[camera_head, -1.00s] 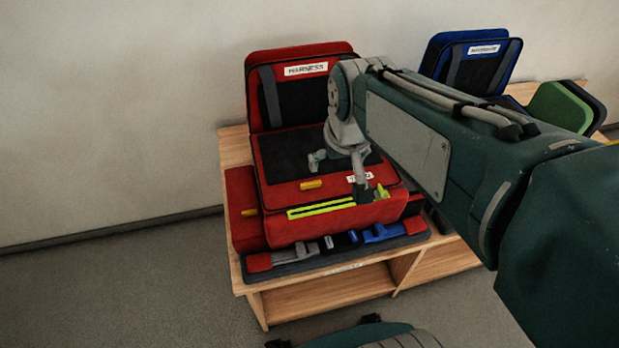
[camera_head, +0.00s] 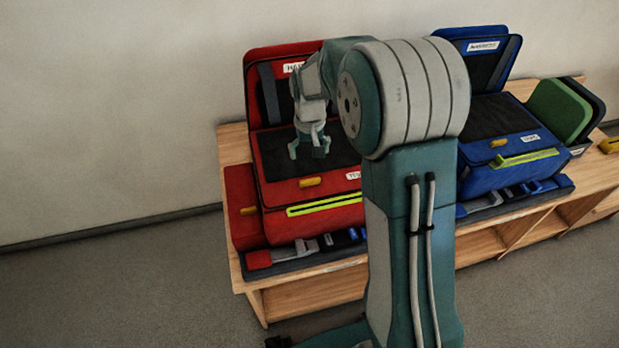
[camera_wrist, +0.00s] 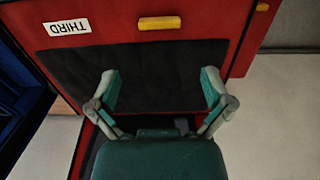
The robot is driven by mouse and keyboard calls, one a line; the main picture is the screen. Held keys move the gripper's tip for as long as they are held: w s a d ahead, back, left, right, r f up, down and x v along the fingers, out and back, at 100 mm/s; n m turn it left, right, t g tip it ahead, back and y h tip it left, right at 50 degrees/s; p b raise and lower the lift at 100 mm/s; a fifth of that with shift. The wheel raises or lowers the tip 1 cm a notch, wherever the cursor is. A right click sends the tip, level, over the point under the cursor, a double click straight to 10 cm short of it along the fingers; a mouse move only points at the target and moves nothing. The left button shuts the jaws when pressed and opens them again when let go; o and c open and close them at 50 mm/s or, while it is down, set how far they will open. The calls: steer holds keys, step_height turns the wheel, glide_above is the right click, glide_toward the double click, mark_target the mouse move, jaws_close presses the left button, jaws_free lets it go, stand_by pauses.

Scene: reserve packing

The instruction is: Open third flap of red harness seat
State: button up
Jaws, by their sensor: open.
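The red harness seat (camera_head: 305,222) stands on the wooden bench, with its upper panel, labelled HARNESS in the earlier frame, raised against the wall. Its third flap (camera_head: 270,170) lies closed, red-rimmed with a dark panel. The flap's yellow tab (camera_head: 311,182) is at its front edge; the tab (camera_wrist: 160,22) and the THIRD label (camera_wrist: 67,28) show in the wrist view. My gripper (camera_head: 310,150) hangs over the dark panel, behind the tab. In the wrist view my gripper (camera_wrist: 160,85) has its fingers wide apart with nothing between them. My arm hides the seat's right side.
A blue seat (camera_head: 500,160) stands right on the same wooden bench (camera_head: 285,298). Green and dark panels (camera_head: 560,108) stand beyond it. A second yellow tab (camera_head: 249,211) is at the red seat's left side. The wall is close behind; the floor at left is clear.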

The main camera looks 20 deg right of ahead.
mark_target(310, 180)
step_height(310, 180, down, 10)
steer(key=shift+f, duration=0.15)
stand_by(0.3)
steer(key=c, duration=1.1)
